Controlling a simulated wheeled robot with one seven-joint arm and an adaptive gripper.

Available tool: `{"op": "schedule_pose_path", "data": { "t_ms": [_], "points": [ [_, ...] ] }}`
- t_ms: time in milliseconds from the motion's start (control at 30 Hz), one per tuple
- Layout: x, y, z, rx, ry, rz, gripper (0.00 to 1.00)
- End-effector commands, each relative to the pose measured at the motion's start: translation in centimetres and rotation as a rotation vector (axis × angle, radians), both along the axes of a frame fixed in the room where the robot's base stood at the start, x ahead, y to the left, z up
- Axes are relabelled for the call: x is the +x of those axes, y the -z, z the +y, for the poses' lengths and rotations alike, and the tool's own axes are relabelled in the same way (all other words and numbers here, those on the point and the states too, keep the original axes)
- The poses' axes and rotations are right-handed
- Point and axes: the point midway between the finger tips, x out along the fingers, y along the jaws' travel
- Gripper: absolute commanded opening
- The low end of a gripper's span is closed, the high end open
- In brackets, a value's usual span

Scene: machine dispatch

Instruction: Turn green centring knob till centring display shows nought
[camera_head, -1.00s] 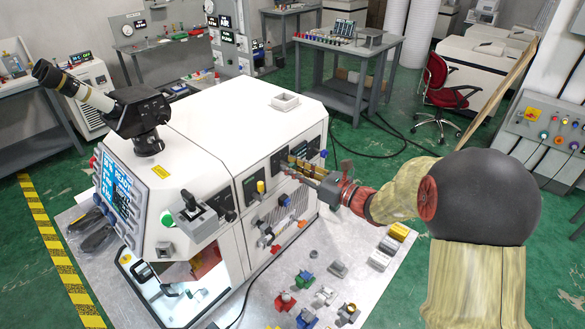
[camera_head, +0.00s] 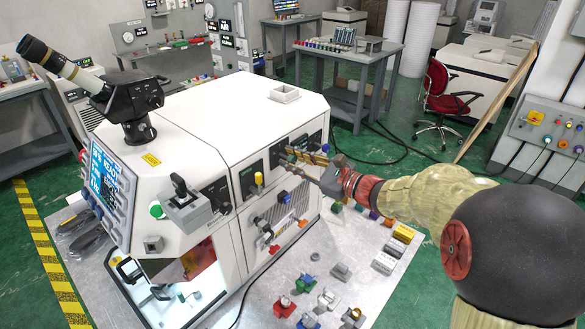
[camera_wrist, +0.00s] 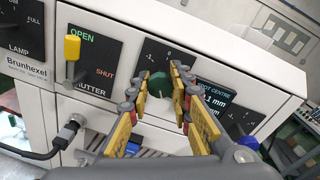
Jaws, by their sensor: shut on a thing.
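The green centring knob (camera_wrist: 160,85) sits on a black dial plate with marks around it, on the machine's front panel. In the wrist view my gripper (camera_wrist: 161,78) has one finger on each side of the knob and is shut on it. The centring display (camera_wrist: 217,97) is just right of the knob. Its lit text reads "…OT CENTRE" with two lines in mm. The upper line ends in .1, its left part hidden by my right finger; the lower line is not legible. In the head view my gripper (camera_head: 297,161) is at the panel and hides the knob.
Another dial plate (camera_wrist: 239,120) lies right of the display. A cable connector (camera_wrist: 70,132) juts out below. Loose coloured parts (camera_head: 305,283) lie on the base plate in front.

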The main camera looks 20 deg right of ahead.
Motion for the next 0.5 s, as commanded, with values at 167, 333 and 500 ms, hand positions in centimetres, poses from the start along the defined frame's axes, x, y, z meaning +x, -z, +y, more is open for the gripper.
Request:
{"op": "schedule_pose_path", "data": {
  "t_ms": [167, 333, 500],
  "points": [
    [0.00, 0.16, -0.01, -0.044, 0.001, -0.029, 0.00],
    [-0.02, 0.04, 0.01, -0.060, -0.001, -0.040, 0.00],
    [-0.02, -0.01, 0.00, -0.062, 0.000, -0.040, 0.00]
  ]
}}
